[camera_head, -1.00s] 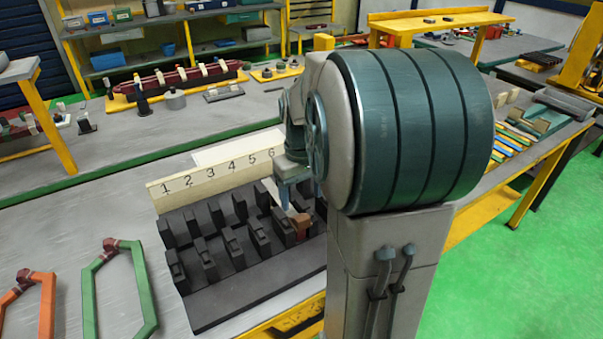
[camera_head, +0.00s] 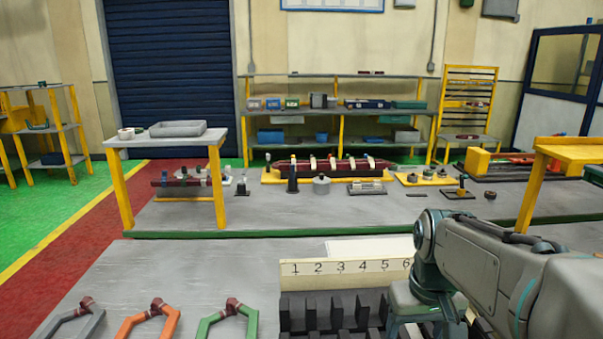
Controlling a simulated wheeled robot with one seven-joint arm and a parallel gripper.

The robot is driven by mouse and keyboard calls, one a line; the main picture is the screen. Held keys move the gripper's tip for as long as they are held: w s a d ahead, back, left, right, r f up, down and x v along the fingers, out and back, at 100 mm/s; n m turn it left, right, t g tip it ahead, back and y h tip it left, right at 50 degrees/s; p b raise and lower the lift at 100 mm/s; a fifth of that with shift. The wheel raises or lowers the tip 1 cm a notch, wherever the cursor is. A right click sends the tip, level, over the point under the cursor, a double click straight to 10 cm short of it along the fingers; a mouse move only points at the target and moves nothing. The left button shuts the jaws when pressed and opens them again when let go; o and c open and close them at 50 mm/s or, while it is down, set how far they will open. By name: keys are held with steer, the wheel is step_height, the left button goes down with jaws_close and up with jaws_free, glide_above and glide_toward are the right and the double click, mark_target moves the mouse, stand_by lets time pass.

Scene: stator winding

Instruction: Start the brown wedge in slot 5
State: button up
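The dark slotted stator block (camera_head: 312,302) stands at the bottom of the head view, with its lower part cut off by the frame edge. Behind it is a cream board (camera_head: 345,267) numbered 1 to 6. My gripper (camera_head: 410,312) points down over the right end of the block, in front of and below the 5 and 6. Its fingertips are not clearly visible at the bottom edge, so I cannot tell whether they are open or shut. The brown wedge cannot be made out now, nor can slot 5, which my gripper and arm cover.
Grey, orange (camera_head: 150,322) and green (camera_head: 228,325) coils lie on the bench left of the block. A small yellow-legged table (camera_head: 160,138) stands behind at left. Another bench (camera_head: 300,212) with parts runs across the back. The grey bench top behind the coils is clear.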

steer(key=s+a+f+t, duration=0.1)
steer(key=s+a+f, duration=0.2)
steer(key=s+a, duration=0.2)
steer(key=shift+s+f, duration=0.3)
steer(key=shift+s, duration=0.45)
steer(key=shift+s+f+t, duration=0.15)
steer(key=shift+s+t, duration=0.05)
steer(key=shift+t, duration=0.1)
steer(key=c, duration=0.5)
jaws_close()
steer(key=w+d+g+p, duration=0.3)
steer(key=w+d+p, duration=0.25)
steer(key=d, duration=0.65)
steer(key=f, duration=0.8)
steer(key=shift+w+d+f, duration=0.2)
steer(key=shift+f, duration=0.2)
steer(key=w, duration=0.2)
steer(key=p, duration=0.1)
steer(key=shift+w+f, duration=0.25)
steer(key=shift+w, duration=0.85)
